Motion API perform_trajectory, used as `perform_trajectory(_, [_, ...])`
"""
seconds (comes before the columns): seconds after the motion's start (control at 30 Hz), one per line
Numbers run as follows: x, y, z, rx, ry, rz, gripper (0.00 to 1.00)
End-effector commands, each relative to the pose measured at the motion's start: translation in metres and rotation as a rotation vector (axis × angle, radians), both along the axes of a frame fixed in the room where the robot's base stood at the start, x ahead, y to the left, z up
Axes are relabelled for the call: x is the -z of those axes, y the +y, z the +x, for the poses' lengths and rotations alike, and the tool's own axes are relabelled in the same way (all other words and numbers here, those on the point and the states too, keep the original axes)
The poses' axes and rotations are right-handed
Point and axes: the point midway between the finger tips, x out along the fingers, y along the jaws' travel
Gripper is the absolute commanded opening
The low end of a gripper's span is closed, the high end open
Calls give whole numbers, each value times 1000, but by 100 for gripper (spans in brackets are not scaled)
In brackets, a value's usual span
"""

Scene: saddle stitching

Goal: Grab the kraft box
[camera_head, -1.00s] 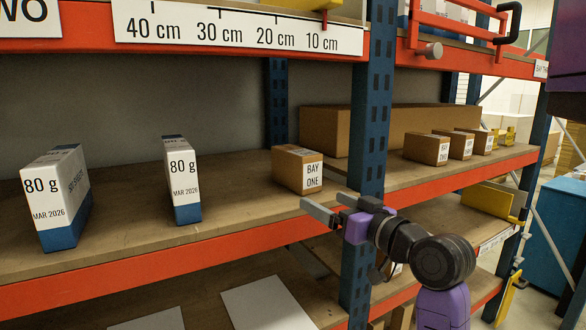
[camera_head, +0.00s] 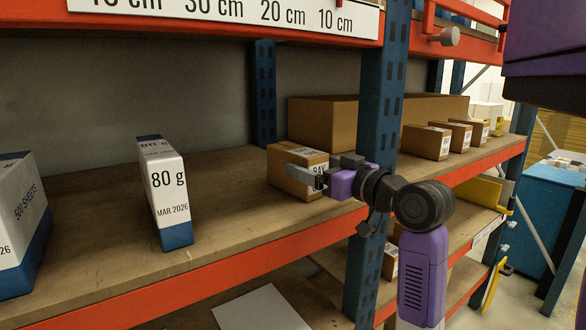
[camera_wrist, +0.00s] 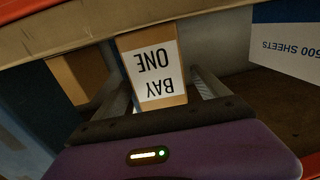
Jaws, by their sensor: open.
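The kraft box (camera_head: 285,160) is a small brown carton with a white "BAY ONE" label, standing on the middle shelf left of the blue upright. My gripper (camera_head: 305,174) is open in front of its labelled face, and partly hides it in the head view. In the wrist view the kraft box (camera_wrist: 151,68) shows upside down, with its label between the two fingers of my gripper (camera_wrist: 160,92). The fingers lie on either side of the box's near end; I cannot tell whether they touch it.
A white and blue "80 g" paper pack (camera_head: 166,192) stands to the left, another (camera_head: 20,222) at the left edge. The blue upright (camera_head: 382,110) is close to my arm. A long brown carton (camera_head: 320,122) lies behind. Smaller boxes (camera_head: 427,142) stand to the right.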

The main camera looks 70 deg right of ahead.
Motion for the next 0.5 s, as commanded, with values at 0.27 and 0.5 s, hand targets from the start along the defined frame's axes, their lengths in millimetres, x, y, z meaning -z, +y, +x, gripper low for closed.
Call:
perform_trajectory(0.27, [-4, -14, 30, -3, 0, -1, 85])
perform_trajectory(0.5, [-2, -26, 53, -1, 0, -1, 85])
